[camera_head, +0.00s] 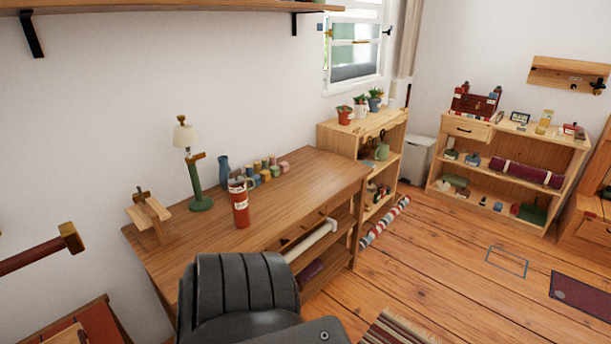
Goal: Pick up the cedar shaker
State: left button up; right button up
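A red cylindrical container (240,205) with a pale band, a dark top and a side handle stands upright on the wooden desk (318,178). It may be the cedar shaker, but I cannot tell for sure. Several small wooden and coloured pieces (265,174) stand in a row behind it, too small to identify. Neither of my grippers shows in the head view.
A green lamp (198,180), a blue vase (224,171) and a wooden stand (147,212) are on the desk's left half. The desk's right half is clear. Shelves (510,140) stand at the far right.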

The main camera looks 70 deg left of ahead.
aim_at(238, 195)
jog(key=u, duration=0.25)
jog(key=i, duration=1.15)
jog(key=u, duration=1.6)
jog(key=i, duration=0.85)
jog(key=u, duration=0.85)
